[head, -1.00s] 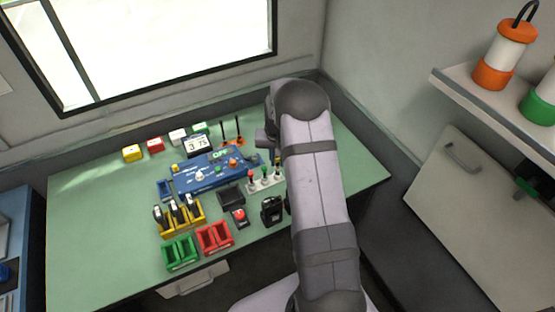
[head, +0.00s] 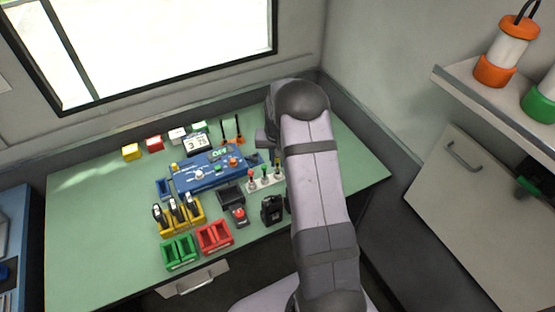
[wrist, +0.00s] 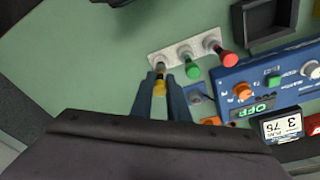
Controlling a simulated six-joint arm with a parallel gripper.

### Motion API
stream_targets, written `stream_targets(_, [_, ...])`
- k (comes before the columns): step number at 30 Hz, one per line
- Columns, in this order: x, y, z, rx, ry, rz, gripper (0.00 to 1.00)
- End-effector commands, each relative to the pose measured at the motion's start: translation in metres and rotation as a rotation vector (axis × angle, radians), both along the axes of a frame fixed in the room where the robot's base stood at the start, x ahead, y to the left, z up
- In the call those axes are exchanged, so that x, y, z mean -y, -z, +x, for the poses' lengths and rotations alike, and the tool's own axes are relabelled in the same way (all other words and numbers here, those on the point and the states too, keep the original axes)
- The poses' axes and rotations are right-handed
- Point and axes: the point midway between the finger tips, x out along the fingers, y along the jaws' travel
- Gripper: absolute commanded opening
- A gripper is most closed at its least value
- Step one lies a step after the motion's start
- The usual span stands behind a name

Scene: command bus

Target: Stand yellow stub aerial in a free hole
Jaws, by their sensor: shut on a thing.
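The yellow stub aerial (wrist: 160,86) is between the two fingers of my gripper (wrist: 163,88) in the wrist view. My gripper is shut on it. Its dark tip end points to the left end of the white rack (wrist: 183,47); I cannot tell whether it sits in a hole there. The rack also carries a green stub aerial (wrist: 192,72) and a red stub aerial (wrist: 226,58). In the head view the rack (head: 254,187) stands right of centre on the bench, and a bit of yellow (head: 277,162) shows beside my arm, which hides most of my gripper.
A blue radio panel (wrist: 285,76) with knobs lies close beside the rack, with a display (wrist: 283,127) past it. A dark tray (wrist: 270,20) is near the red aerial. Yellow, green (head: 181,252) and red bins stand at the front. The bench is clear at left.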

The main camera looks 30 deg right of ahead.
Motion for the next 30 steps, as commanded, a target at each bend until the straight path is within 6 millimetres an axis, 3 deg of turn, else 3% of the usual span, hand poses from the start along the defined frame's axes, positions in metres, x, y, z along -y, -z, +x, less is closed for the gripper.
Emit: stream_targets(30, [0.0, 0.018, 0.0, 0.0, 0.0, 0.0, 0.0])
